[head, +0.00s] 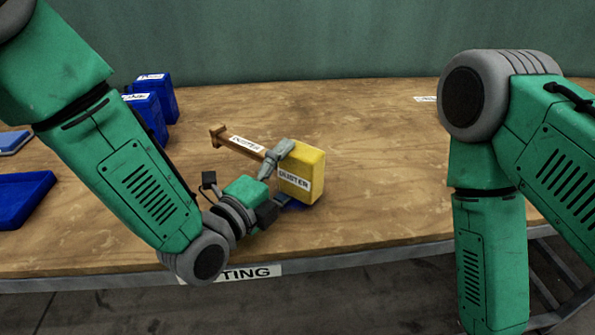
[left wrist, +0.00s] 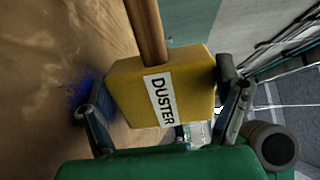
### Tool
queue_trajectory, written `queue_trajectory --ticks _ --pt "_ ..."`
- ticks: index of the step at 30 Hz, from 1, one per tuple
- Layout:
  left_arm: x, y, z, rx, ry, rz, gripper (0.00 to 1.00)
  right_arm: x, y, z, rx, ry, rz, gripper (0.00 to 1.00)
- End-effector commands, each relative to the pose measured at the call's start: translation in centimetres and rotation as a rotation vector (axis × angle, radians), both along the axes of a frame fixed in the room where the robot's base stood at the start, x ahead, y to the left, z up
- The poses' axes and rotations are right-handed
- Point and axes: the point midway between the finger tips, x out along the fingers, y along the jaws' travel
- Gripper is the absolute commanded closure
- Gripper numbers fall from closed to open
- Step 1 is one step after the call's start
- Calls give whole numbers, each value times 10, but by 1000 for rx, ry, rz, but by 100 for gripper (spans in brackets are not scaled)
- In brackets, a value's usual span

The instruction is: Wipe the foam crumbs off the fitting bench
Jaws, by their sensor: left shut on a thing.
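The duster, a yellow block (head: 308,168) with a brown wooden handle and "DUSTER" labels, is in my left gripper (head: 283,175). Its handle points to the back left in the head view. In the left wrist view the yellow block (left wrist: 160,85) sits between the two fingers, with the handle running up. The fitting bench (head: 380,150) has a wooden top and lies under the duster. Blue foam crumbs (left wrist: 80,88) lie on the wood beside one finger; a small blue patch (head: 293,207) shows below the duster in the head view. My right gripper is out of view.
Blue bins (head: 146,112) stand at the back left of the bench. A blue tray (head: 22,200) lies at the left edge, with a flat blue item (head: 12,142) behind it. A label ending in "TING" (head: 247,272) marks the front edge. The bench middle and right are clear.

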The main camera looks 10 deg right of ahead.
Motion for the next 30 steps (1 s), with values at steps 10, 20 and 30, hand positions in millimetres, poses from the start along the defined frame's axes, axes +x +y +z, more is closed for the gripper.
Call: queue_trajectory --ticks 10,20,30 --pt "0 21 -2 1 -2 0 47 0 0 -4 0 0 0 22" --pt "0 37 -3 0 -3 0 47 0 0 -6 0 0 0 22" --pt "0 64 -6 1 -1 1 47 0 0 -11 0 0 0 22"
